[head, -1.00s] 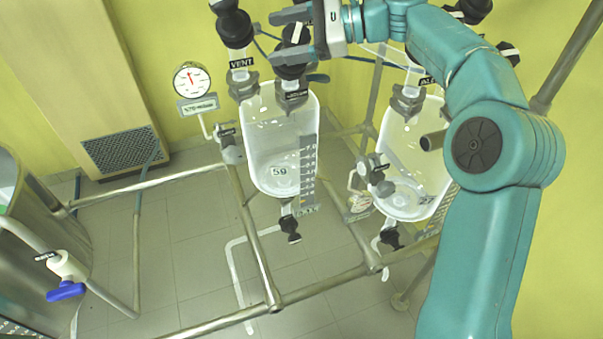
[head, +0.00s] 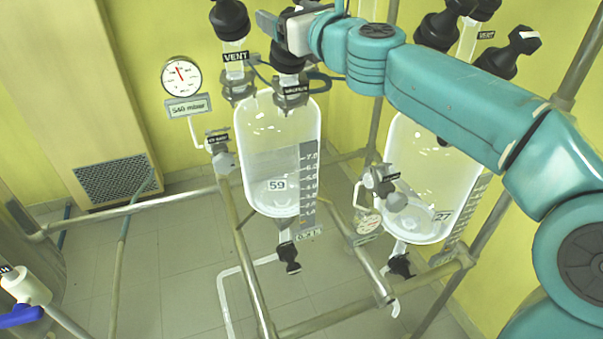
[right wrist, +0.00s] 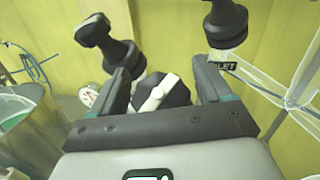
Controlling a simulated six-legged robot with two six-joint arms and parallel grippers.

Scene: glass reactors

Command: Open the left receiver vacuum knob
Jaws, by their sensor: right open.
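The left receiver (head: 262,150) is a clear glass vessel with number 59, hanging from the frame. Its black vacuum knob (head: 288,58) stands on top above a dark label, partly hidden behind my right gripper (head: 274,20). In the right wrist view the knob (right wrist: 168,92), with a white stripe across its top, shows between the two fingers of my right gripper (right wrist: 163,72). The fingers are open, one on each side; I cannot tell whether they touch it. The stripe runs slantwise between them. My left gripper is not in view.
The black vent knob (head: 229,20) stands close left of the vacuum knob. A pressure gauge (head: 181,77) is further left. The right receiver (head: 425,165), number 27, and other black knobs (head: 513,52) lie to the right. Metal rails (head: 130,208) frame the receivers.

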